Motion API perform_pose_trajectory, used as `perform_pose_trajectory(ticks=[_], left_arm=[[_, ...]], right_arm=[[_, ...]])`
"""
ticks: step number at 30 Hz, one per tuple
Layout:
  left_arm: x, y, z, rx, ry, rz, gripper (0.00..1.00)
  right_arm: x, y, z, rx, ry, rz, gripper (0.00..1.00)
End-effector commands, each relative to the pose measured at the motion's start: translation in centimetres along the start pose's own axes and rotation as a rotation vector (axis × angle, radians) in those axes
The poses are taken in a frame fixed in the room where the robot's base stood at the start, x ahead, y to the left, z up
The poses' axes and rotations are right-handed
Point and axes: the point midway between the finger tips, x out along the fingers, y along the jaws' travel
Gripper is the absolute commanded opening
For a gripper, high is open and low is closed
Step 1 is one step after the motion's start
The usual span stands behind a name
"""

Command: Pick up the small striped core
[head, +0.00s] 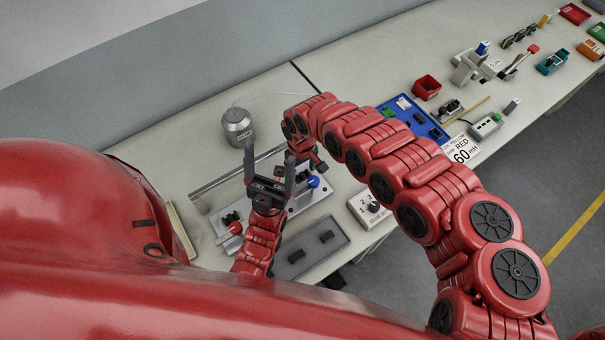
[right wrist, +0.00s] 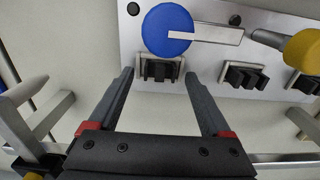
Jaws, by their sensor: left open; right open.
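I cannot make out the small striped core for certain in either view. In the right wrist view, my right gripper (right wrist: 160,73) is open, its two fingers apart. A small black ribbed piece in a grey holder (right wrist: 159,70) shows between the fingertips, just below a blue round knob (right wrist: 167,29); I cannot tell whether it is the core. More black ribbed pieces (right wrist: 243,76) sit to the right on the pale panel. In the head view, my left gripper (head: 269,158) is open and empty, pointing up over the bench. The right gripper (head: 312,160) is partly hidden there.
A grey tray (head: 285,270) with dark blocks lies at the bench's front. A grey canister (head: 237,126) stands behind the left gripper. A white switch box (head: 369,208), a blue tray (head: 425,122) and a red bin (head: 426,88) are to the right.

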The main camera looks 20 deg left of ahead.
Motion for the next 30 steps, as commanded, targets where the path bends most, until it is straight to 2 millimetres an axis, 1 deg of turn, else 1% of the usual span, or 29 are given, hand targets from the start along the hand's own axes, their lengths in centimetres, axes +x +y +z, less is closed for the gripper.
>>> perform_pose_trajectory(ticks=[4,8,9,11,12,14,15,18,26,30], left_arm=[[-0.03,0.0,0.0,0.0,0.0,0.0,0.81],[-0.03,0.0,0.0,0.0,0.0,0.0,0.81],[-0.03,0.0,0.0,0.0,0.0,0.0,0.81],[-0.03,0.0,0.01,0.0,0.0,0.0,0.81],[-0.03,0.0,0.01,0.0,0.0,0.0,0.81],[-0.03,0.0,0.0,0.0,0.0,0.0,0.81],[-0.03,0.0,0.0,0.0,0.0,0.0,0.81],[-0.03,0.0,0.0,0.0,0.0,0.0,0.81],[-0.04,0.0,0.0,0.0,0.0,0.0,0.81],[-0.22,0.01,0.04,0.0,0.0,0.0,0.81]], right_arm=[[-0.03,0.05,-0.03,0.0,0.001,0.001,0.82],[-0.04,0.06,-0.03,0.0,0.001,0.001,0.59],[-0.05,0.06,-0.03,0.0,0.001,0.001,0.52],[-0.05,0.07,-0.03,0.0,0.001,0.001,0.41],[-0.05,0.07,-0.03,0.001,0.001,0.001,0.34],[-0.05,0.07,-0.02,0.001,0.001,0.0,0.23],[-0.05,0.07,-0.03,0.001,0.001,0.001,0.16],[-0.05,0.07,-0.02,0.001,0.001,0.001,0.0],[-0.09,0.09,-0.04,0.001,0.001,0.001,0.0],[-0.63,0.26,-0.14,0.002,0.003,0.002,0.0]])
